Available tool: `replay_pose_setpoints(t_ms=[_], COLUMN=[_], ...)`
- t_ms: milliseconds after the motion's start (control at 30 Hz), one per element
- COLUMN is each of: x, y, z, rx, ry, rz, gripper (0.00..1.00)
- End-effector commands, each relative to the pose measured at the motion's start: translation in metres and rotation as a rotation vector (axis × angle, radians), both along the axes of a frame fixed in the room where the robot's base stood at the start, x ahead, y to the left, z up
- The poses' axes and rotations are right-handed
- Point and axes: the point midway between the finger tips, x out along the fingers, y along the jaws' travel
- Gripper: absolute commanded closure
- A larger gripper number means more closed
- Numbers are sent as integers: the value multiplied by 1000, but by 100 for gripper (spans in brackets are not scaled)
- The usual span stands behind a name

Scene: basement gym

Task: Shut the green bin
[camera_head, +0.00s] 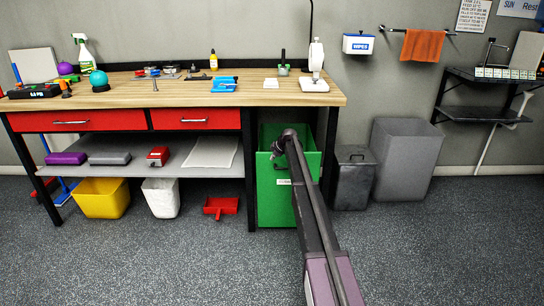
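The green bin (270,200) stands at floor level by the right end of the workbench. It has a small pale label on its front, and darker green inner walls show at its top, so it looks open. My arm reaches forward from the bottom right and covers the right part of its front. My gripper (278,148) is at the bin's upper front edge, small and dark in this view. I cannot tell whether it touches the bin or whether its fingers are open or shut.
The workbench (180,95) has red drawers and a grey lower shelf. A dark lidded bin (354,180) and a grey bin (405,160) stand to the right. A yellow bin (101,198), a white bin (161,198) and a red dustpan (220,207) are left. The front floor is clear.

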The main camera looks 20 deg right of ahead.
Motion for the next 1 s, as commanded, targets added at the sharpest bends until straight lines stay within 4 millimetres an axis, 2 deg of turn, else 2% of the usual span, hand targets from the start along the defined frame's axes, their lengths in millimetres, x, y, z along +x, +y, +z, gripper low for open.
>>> replay_pose_setpoints(t_ms=[33,600,1000], x=[-4,-37,-50], y=[-2,-16,-22], z=[10,56,74], rx=[0,1,0], ry=[1,1,1], rz=[-1,0,0], gripper=[100,100,100])
